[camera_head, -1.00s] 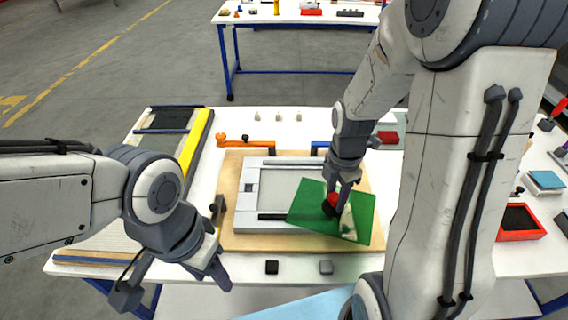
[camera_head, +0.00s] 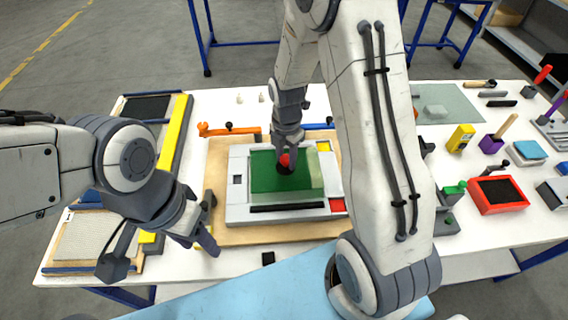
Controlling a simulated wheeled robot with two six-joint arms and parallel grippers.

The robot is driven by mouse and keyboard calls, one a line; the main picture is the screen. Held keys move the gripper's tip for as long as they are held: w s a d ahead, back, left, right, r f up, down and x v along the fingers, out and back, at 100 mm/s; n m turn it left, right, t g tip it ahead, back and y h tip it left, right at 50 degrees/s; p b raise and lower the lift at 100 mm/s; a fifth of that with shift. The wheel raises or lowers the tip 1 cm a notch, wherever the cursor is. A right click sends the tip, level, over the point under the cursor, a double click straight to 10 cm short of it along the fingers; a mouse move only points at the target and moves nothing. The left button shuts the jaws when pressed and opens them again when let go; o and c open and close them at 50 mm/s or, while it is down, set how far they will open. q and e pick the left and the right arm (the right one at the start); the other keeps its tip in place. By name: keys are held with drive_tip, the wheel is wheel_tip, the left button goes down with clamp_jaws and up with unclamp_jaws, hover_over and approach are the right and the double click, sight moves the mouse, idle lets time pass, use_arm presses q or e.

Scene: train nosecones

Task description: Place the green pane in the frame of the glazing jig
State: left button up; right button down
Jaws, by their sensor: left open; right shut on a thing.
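The green pane (camera_head: 275,180) is over the opening of the grey frame of the glazing jig (camera_head: 238,205), with its edges roughly parallel to the frame. A paler strip shows along its right side. I cannot tell whether it rests in the frame or is just above it. A red-topped handle with a black base (camera_head: 285,162) is on the pane. My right gripper (camera_head: 287,146) is shut on this handle from above. My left gripper (camera_head: 207,232) is open and empty, left of the jig's near left corner.
The jig stands on a wooden board (camera_head: 220,160). An orange clamp (camera_head: 228,129) is behind it. A yellow bar (camera_head: 174,135) lies to the left. A red tray (camera_head: 497,195) and a yellow block (camera_head: 461,138) stand on the right. My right arm hides the table right of the jig.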

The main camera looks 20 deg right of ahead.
sight(284, 167)
drive_tip(key=shift+w+a+f, duration=0.2)
drive_tip(key=shift+w+f, duration=0.1)
drive_tip(key=shift+f, duration=0.05)
wheel_tip(284, 167, down, 3)
drive_tip(key=shift+p, duration=0.6)
drive_tip(key=shift+f, duration=0.4)
drive_tip(key=shift+f, duration=0.2)
drive_tip(key=c, duration=0.5)
unclamp_jaws()
drive_tip(key=shift+s, duration=0.1)
drive_tip(key=shift+r, duration=0.15)
